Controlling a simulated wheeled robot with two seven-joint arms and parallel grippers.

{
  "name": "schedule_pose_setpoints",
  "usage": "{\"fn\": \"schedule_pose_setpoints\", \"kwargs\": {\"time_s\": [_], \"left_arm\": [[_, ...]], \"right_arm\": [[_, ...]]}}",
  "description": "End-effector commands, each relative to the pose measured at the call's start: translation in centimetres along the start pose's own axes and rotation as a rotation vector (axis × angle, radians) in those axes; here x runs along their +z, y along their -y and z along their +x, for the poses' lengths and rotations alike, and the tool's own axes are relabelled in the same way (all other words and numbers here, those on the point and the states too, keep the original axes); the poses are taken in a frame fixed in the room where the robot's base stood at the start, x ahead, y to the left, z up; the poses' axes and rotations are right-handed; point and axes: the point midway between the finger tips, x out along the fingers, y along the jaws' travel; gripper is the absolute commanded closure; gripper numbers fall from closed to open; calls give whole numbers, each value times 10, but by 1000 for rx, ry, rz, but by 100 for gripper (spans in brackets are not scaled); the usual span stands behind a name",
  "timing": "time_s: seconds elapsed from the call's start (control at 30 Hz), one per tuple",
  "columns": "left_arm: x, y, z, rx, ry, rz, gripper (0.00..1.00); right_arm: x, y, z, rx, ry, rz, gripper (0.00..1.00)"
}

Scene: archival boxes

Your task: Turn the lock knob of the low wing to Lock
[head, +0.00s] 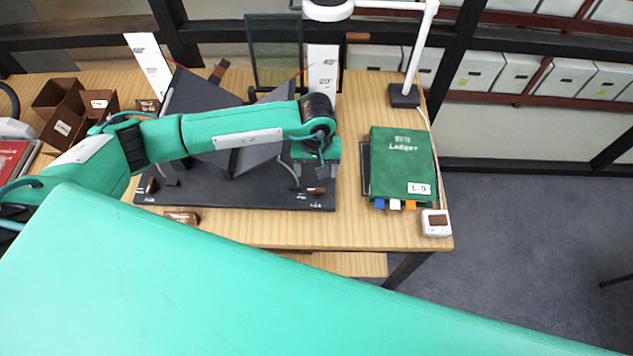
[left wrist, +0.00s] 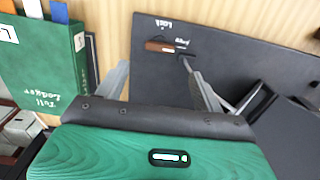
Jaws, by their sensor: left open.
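A dark book cradle (head: 240,195) with two raised grey wings stands on the wooden table. A brown lock knob (head: 317,190) sits at its front right corner; in the left wrist view the knob (left wrist: 161,46) lies between printed words Lock and Free. A second brown knob (head: 151,186) is at the front left corner. My arm hides parts of both wings, so I cannot tell which is low. My left gripper (head: 314,176) is open over the right knob; its two fingers (left wrist: 157,66) straddle the knob's area without visible contact. My right gripper is not in view.
A green ledger (head: 402,160) lies right of the cradle, with a small white device (head: 436,222) at the table corner. A lamp base (head: 404,95) stands behind it. Brown boxes (head: 70,112) are at the left. White scale cards (head: 322,75) stand behind the wings.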

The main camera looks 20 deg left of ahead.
Motion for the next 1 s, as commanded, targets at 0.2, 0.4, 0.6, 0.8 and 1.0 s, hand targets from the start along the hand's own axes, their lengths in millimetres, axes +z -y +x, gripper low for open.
{"fn": "schedule_pose_setpoints", "kwargs": {"time_s": [0.2, 0.4, 0.6, 0.8, 1.0], "left_arm": [[2, 0, 44, 0, 5, -1, 31], [1, -1, 75, 1, 3, -2, 31], [1, 0, 88, 1, 2, 0, 31], [1, 0, 90, 2, 1, 0, 31], [1, 0, 90, 2, 1, 0, 54]], "right_arm": [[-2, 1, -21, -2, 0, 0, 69], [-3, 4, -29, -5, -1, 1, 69], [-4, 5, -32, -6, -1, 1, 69], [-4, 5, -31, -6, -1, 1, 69], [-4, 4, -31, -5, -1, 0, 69]]}}
